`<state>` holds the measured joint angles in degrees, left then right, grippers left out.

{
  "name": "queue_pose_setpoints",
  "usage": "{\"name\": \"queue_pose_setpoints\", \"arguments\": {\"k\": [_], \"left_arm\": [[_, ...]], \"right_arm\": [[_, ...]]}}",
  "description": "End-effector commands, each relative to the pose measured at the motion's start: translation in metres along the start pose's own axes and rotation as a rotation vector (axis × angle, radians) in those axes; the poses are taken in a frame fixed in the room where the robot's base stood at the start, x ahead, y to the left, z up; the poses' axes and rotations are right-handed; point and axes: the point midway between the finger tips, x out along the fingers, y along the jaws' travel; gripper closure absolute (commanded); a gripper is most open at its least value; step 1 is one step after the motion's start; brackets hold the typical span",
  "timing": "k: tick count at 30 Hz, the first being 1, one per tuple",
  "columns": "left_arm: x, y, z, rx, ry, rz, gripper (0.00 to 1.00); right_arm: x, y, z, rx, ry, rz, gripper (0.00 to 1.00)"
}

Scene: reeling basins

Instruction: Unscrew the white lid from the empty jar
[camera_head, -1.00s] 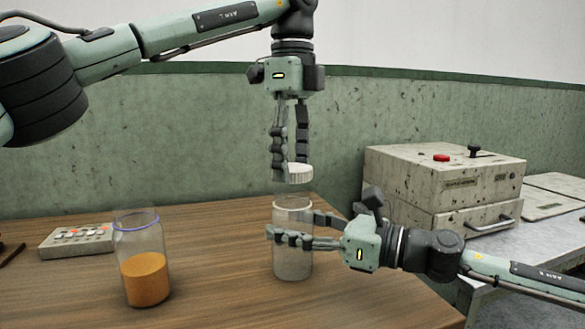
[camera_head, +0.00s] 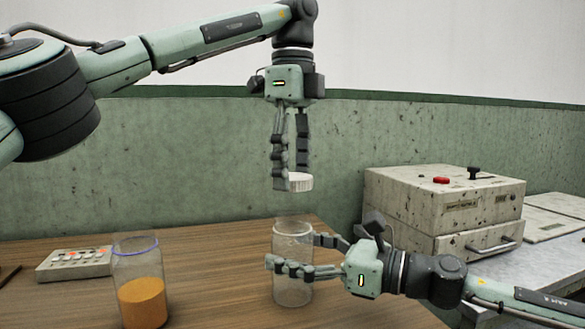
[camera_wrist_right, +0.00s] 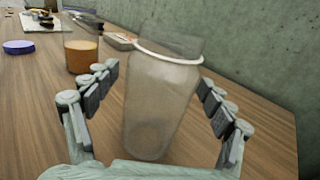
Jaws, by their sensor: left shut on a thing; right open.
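The empty jar (camera_head: 292,288) is clear with a pale ring at its rim and stands upright and uncovered on the wooden table. It also shows in the right wrist view (camera_wrist_right: 160,100). The white lid (camera_head: 299,182) is held above the jar, clear of its rim. My left gripper (camera_head: 291,178) points down and is shut on the lid. My right gripper (camera_head: 292,256) is open, with one finger on each side of the jar; the right wrist view shows gaps between the fingers (camera_wrist_right: 162,95) and the glass.
A jar of orange contents (camera_head: 142,300) with a blue-purple rim stands at left on the table (camera_head: 215,270). A button panel (camera_head: 75,264) lies behind it. A blue lid (camera_wrist_right: 18,47) lies further off. A worn box machine (camera_head: 440,205) stands at right.

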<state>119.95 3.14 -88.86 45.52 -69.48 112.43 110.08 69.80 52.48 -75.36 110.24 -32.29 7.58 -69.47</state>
Motion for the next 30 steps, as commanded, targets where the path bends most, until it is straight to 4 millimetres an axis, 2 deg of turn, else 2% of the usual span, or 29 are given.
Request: {"name": "queue_pose_setpoints", "arguments": {"k": [5, 12, 18, 24, 30], "left_arm": [[0.0, 0.0, 0.0, 0.0, 0.0, 0.0, 0.81], [0.0, 0.0, 0.0, 0.0, 0.0, 0.0, 0.81], [0.0, 0.0, 0.0, 0.0, 0.0, 0.0, 0.81], [0.0, 0.0, 0.0, 0.0, 0.0, 0.0, 0.81], [0.0, 0.0, 0.0, 0.0, 0.0, 0.0, 0.81]], "right_arm": [[-0.021, -0.001, -0.002, 0.003, 0.001, -0.004, 0.18], [-0.073, -0.001, -0.003, 0.005, 0.003, -0.005, 0.18], [-0.105, -0.001, -0.002, 0.004, 0.002, -0.004, 0.18], [-0.118, 0.0, 0.0, 0.001, 0.001, -0.001, 0.18], [-0.119, 0.0, 0.0, -0.001, 0.0, 0.0, 0.18]]}}
